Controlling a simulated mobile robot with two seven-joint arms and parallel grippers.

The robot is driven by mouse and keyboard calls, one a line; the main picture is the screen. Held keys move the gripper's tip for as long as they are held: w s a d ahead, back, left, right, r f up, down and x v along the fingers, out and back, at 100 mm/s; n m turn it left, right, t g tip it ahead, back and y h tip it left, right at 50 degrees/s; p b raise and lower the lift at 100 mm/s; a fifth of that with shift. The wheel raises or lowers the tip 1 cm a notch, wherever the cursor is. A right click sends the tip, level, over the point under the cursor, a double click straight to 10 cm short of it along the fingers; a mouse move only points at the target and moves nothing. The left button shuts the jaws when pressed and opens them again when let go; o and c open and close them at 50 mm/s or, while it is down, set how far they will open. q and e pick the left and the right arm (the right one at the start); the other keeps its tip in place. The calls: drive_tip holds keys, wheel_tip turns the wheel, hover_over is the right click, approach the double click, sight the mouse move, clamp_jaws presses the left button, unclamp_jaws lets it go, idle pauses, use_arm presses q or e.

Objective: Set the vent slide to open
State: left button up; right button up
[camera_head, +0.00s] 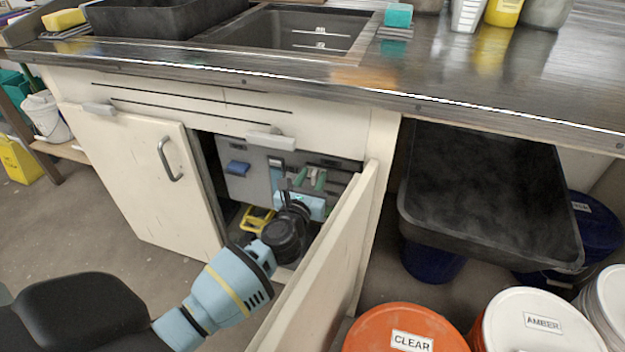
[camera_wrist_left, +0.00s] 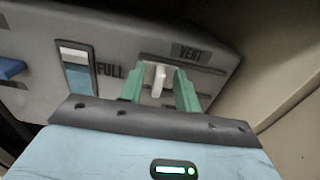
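The vent slide (camera_wrist_left: 158,79) is a small white knob in a dark slot on a grey panel under a VENT label (camera_wrist_left: 190,53) in the left wrist view. The knob stands toward the left part of the slot; no open or shut marking is readable. My left gripper (camera_head: 311,179) reaches into the cabinet under the counter. Its green fingers (camera_wrist_left: 160,92) are apart, one on each side of the knob, with gaps visible between. Whether the fingertips touch the panel cannot be told. In the head view the knob is hidden. My right gripper is not in view.
A FULL gauge window (camera_wrist_left: 77,72) and a blue part (camera_wrist_left: 10,68) are left on the panel. The open cabinet door (camera_head: 325,265) stands close right of my left arm. A closed door (camera_head: 140,175) is left. Lidded buckets (camera_head: 405,330) and a dark tray (camera_head: 490,195) are right.

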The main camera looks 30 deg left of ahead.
use_arm(q)
drive_tip(key=shift+w, duration=0.1)
clamp_jaws()
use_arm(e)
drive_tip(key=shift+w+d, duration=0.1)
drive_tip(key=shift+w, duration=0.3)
use_arm(q)
drive_tip(key=d, duration=0.2)
drive_tip(key=w+d, duration=0.1)
drive_tip(key=d, duration=0.1)
drive_tip(key=shift+d, duration=0.35)
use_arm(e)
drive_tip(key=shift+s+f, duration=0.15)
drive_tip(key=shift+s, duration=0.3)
use_arm(q)
unclamp_jaws()
drive_tip(key=shift+w+d, duration=0.1)
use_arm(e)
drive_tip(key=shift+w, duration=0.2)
